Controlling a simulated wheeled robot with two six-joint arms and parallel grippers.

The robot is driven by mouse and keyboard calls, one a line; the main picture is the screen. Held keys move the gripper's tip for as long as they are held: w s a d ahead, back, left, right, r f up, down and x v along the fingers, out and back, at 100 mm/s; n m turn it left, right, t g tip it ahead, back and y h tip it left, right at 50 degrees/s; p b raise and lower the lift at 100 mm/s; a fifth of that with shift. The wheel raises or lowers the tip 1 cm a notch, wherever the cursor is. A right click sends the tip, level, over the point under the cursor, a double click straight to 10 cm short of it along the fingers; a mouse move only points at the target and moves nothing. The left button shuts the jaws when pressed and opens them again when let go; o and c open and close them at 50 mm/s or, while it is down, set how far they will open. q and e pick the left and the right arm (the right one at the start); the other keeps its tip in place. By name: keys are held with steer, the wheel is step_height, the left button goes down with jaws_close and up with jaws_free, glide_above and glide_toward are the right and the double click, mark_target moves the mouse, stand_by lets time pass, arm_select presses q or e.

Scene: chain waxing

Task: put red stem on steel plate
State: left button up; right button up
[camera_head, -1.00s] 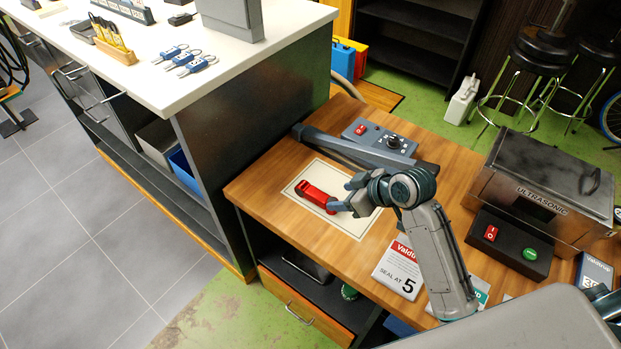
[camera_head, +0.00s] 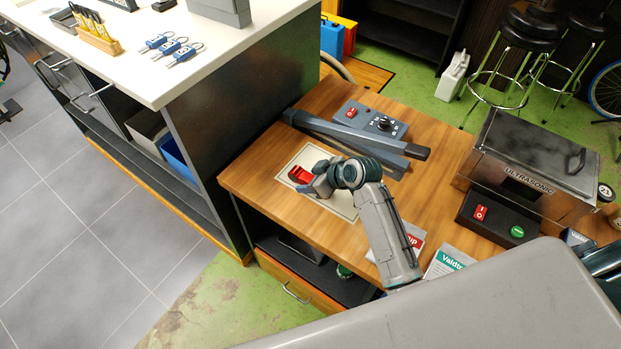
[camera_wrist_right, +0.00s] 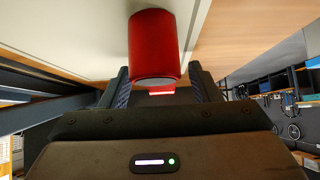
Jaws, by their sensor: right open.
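The red stem (camera_head: 301,175) lies on the cream bordered mat (camera_head: 345,204) on the wooden bench. My right gripper (camera_head: 319,184) is low over the mat at the stem and hides much of it. In the right wrist view, the stem's thick round end (camera_wrist_right: 153,45) shows large, just above the gap between the open fingers (camera_wrist_right: 161,88). A smaller red part shows in that gap. I cannot tell whether the fingers touch the stem. I cannot pick out a steel plate for certain. My left gripper is not in view.
A long dark grey bar device (camera_head: 350,133) and a control box with a red switch (camera_head: 371,121) lie behind the mat. The ultrasonic cleaner (camera_head: 528,165) stands at the right. A white-topped counter (camera_head: 180,85) stands at the left. Cards lie at the bench's front right.

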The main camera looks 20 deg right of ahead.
steer(key=shift+w+f, duration=0.2)
steer(key=c, duration=1.2)
steer(key=shift+o, duration=0.2)
steer(key=shift+r, duration=0.1)
